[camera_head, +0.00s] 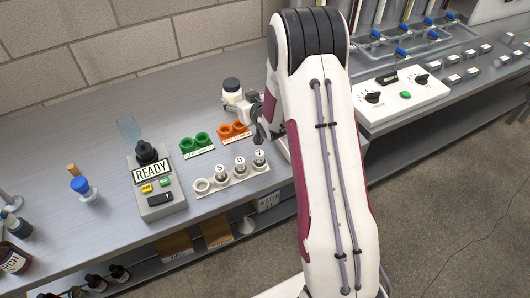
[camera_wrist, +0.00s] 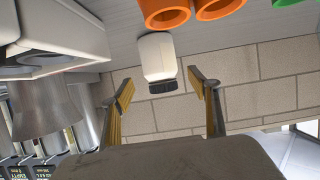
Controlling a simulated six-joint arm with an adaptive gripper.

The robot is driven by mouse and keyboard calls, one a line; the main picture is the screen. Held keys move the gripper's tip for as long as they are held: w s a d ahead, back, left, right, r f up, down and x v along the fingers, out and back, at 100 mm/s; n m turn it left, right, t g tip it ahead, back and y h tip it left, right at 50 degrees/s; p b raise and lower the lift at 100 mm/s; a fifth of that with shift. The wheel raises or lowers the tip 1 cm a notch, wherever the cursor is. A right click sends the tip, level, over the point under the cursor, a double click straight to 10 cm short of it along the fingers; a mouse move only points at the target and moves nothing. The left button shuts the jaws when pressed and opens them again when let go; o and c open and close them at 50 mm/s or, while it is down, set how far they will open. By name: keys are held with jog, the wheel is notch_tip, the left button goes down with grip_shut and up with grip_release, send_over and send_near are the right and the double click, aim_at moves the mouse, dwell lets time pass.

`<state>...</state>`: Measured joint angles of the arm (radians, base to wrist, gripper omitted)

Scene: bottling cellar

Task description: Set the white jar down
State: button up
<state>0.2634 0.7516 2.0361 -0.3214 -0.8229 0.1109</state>
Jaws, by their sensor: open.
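The white jar (camera_wrist: 157,55) has a black lid (camera_wrist: 163,86). In the wrist view it appears upside down, its base against the grey bench, beyond my fingertips. My gripper (camera_wrist: 160,88) is open, with one finger on each side of the view and a gap between each finger and the jar. In the head view the jar (camera_head: 232,99) stands upright on the bench behind the orange holder (camera_head: 234,130). My gripper (camera_head: 258,115) is just right of the jar there, partly hidden by my arm.
A green two-ring holder (camera_head: 195,143) stands left of the orange one. A white rack (camera_head: 229,181) with numbered vials is in front. The READY device (camera_head: 157,186) stands further left. A white control box (camera_head: 390,97) is right of my arm. Bare bench lies left of the jar.

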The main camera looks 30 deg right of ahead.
jog(key=s+a+r+g+h, duration=0.1)
jog(key=s+a+r+g, duration=0.15)
jog(key=s+r, duration=0.65)
jog(key=s+a+r+g, duration=0.2)
jog(key=s+a+r, duration=0.1)
jog(key=s+r, duration=0.6)
jog(key=s+a+r+g, duration=0.1)
jog(key=s+a, duration=0.2)
jog(key=s, duration=1)
jog(key=s+a+r+g+y, duration=0.1)
jog(key=s+a+g, duration=0.1)
jog(key=s, duration=1.2)
jog(key=shift+s+a+r, duration=0.15)
jog(key=shift+s+a, duration=0.1)
jog(key=shift+a, duration=0.45)
